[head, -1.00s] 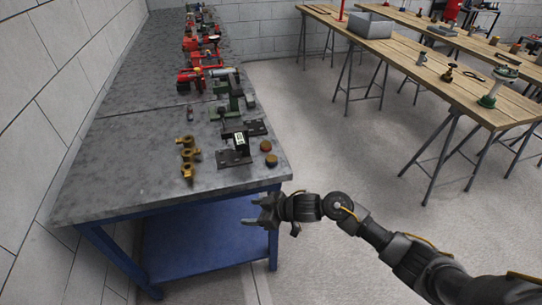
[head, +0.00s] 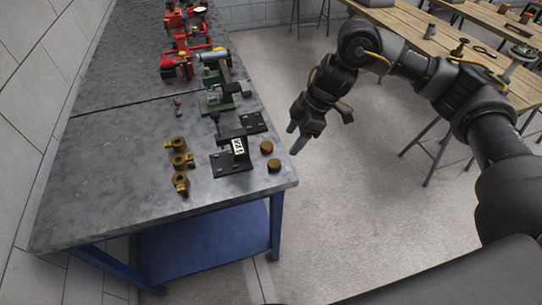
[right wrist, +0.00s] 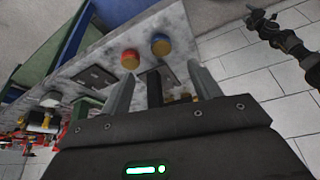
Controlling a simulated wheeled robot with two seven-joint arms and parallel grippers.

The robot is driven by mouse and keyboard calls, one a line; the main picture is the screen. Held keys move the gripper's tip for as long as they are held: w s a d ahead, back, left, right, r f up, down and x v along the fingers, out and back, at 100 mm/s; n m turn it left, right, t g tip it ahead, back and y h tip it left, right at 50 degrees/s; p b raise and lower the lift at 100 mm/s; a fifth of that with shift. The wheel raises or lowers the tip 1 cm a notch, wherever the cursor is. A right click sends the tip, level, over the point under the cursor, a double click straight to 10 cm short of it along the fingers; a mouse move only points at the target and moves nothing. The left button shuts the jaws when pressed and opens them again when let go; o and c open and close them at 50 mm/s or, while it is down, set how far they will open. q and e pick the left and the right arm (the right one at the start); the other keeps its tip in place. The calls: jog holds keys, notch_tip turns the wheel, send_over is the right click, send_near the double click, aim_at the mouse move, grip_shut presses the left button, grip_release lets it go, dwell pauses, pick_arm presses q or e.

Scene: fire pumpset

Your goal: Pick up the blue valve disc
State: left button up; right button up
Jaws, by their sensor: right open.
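Two small discs with brassy tops lie near the right edge of the bench in the head view. In the right wrist view one has a blue rim, the blue valve disc (right wrist: 160,44), and the other a red rim, the red disc (right wrist: 130,58). The blue one appears to be the nearer disc in the head view (head: 274,166). My right gripper (head: 294,139) is open and empty, pointing down beside the bench's right edge, apart from both discs. Its fingers (right wrist: 162,86) frame the lower part of the wrist view. My left gripper (right wrist: 262,20) shows small in the wrist view.
A black bracket on a plate (head: 232,162) stands just left of the discs. Several brass fittings (head: 180,162) lie further left. Green and red equipment (head: 178,62) fills the bench's far part. Wooden tables (head: 440,40) stand at right, with open floor between.

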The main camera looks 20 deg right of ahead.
aim_at(277, 163)
jog(key=x, duration=0.4)
jog(key=shift+s+f+p, duration=0.15)
jog(key=shift+f+p, duration=0.25)
jog(key=shift+a+f, duration=0.2)
jog(key=shift+f, duration=0.1)
jog(key=p+x, duration=0.1)
jog(key=x, duration=0.4)
jog(key=shift+a+p, duration=0.1)
jog(key=shift+p, duration=0.2)
pick_arm(q)
jog(key=shift+s+r, duration=1.1)
jog(key=shift+s, duration=0.05)
pick_arm(e)
jog(key=shift+c, duration=0.2)
pick_arm(q)
jog(key=shift+w, duration=0.1)
pick_arm(e)
jog(key=c, duration=1.1)
jog(key=shift+c, duration=0.2)
